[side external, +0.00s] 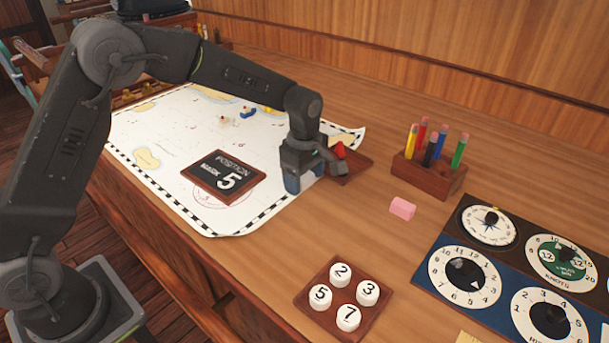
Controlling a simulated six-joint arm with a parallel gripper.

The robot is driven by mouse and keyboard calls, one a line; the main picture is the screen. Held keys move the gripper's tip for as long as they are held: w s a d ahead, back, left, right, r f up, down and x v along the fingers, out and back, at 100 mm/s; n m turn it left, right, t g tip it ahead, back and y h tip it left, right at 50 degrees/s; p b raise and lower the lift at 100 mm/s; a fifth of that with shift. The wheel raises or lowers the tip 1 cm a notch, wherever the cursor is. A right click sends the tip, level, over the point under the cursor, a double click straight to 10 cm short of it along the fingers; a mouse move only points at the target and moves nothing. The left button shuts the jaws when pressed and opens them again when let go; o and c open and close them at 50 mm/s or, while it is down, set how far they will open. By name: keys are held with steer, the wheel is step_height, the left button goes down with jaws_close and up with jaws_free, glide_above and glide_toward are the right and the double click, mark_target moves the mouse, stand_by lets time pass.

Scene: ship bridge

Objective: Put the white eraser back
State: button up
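My gripper (308,180) is low over the right edge of the chart, beside a small wooden tray (354,166). A red piece (339,151) shows at the tray, partly hidden by my gripper.
A wooden holder (428,178) with several coloured pencils stands behind the pink block. A tray (328,322) of white numbered pegs is in front. A dial panel (480,308) fills the right. Wood between is clear.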

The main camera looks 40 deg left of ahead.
step_height(320, 180, up, 12)
steer(key=shift+r, duration=0.2)
stand_by(0.5)
steer(key=s+a+r+m+t, duration=0.2)
steer(key=s+r+m, duration=0.3)
steer(key=s, duration=0.5)
steer(key=s+a+r+m+t, duration=0.2)
steer(key=s+a+m, duration=0.1)
steer(key=s+m, duration=0.55)
steer(key=s+a+f+m+t, duration=0.1)
steer(key=s+f+m, duration=0.2)
steer(key=s, duration=0.6)
steer(key=shift+s+f+m+t, duration=0.3)
steer(key=shift+s+f+m, duration=0.1)
steer(key=shift+m, duration=0.35)
